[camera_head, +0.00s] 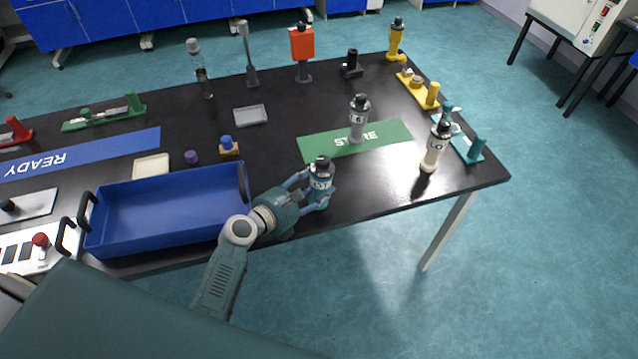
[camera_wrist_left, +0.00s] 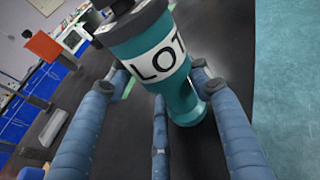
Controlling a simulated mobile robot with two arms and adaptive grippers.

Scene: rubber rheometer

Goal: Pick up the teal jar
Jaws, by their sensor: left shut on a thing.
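The teal jar (camera_head: 320,183) has a black cap and a white label with dark letters. It stands near the front edge of the black table, right of the blue tray. In the left wrist view the jar (camera_wrist_left: 186,98) fills the upper middle, its label reading "LOT", and it looks tilted in that picture. My left gripper (camera_head: 313,191) is shut on the jar, with its blue fingers (camera_wrist_left: 157,120) on both sides. I cannot tell whether the jar's base touches the table. My right gripper is not in view.
The blue tray (camera_head: 100,246) lies left of my gripper. A grey bottle (camera_head: 357,126) stands on the green STORE mat (camera_head: 391,133). A cream bottle (camera_head: 433,158) stands near the right edge. Bare table lies between the jar and the cream bottle.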

